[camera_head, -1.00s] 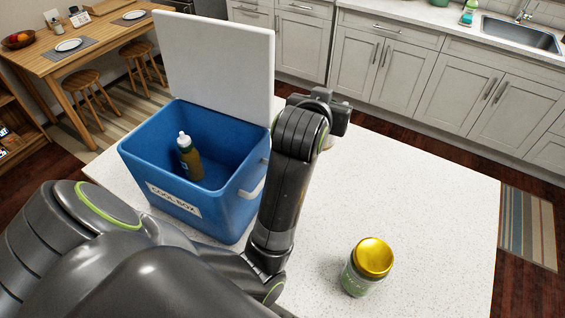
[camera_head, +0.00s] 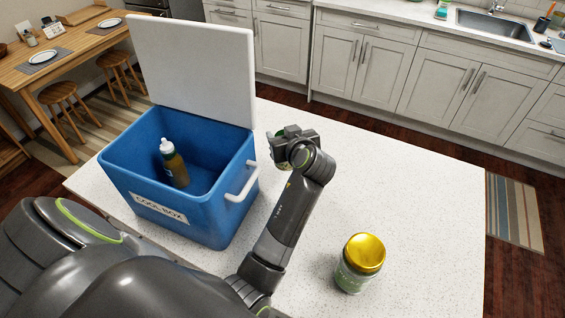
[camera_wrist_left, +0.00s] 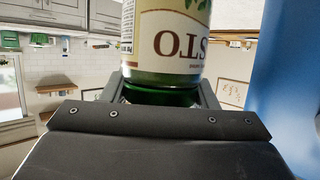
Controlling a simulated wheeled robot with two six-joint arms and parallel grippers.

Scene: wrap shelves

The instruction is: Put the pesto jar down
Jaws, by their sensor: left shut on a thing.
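The pesto jar (camera_wrist_left: 165,50) fills the upper middle of the left wrist view. Its cream label shows letters upside down in that picture, and its glass is green. My left gripper (camera_wrist_left: 162,92) is shut on it. In the head view my left gripper (camera_head: 277,150) is just right of the blue cool box, over the white counter. There the gripper hides nearly all of the jar, and I cannot tell whether it touches the counter. My right gripper is not in view.
The open blue cool box (camera_head: 150,205) holds a bottle with a white cap (camera_head: 174,165); its white lid (camera_head: 192,70) stands up. A gold-lidded jar (camera_head: 362,256) stands at the front of the counter (camera_head: 420,215). The counter's right side is clear.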

